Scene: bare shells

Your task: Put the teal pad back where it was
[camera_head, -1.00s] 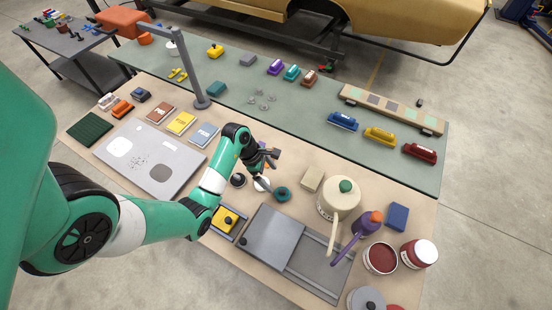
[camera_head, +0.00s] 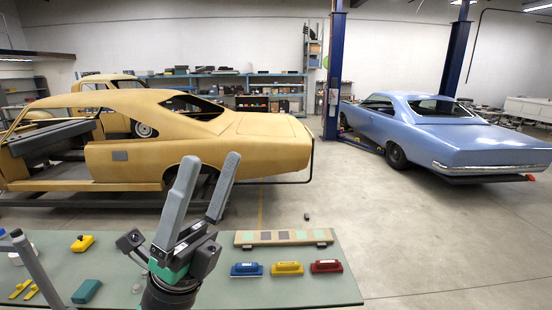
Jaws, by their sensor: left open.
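A flat teal block (camera_head: 87,291), which looks like the teal pad, lies on the green bench top at the lower left of the head view. My left gripper (camera_head: 209,162) points upward, its two grey fingers apart and nothing between them. It is in front of the bench in the picture, to the right of the teal block and apart from it. It hides part of the bench top behind it. My right gripper is not in view.
A long pale rack (camera_head: 255,241) with coloured squares stands at the bench's back right. Blue (camera_head: 247,269), yellow (camera_head: 287,268) and red (camera_head: 326,266) sanding blocks lie before it. A grey post (camera_head: 36,268) and a yellow block (camera_head: 82,243) are at left. Cars stand beyond.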

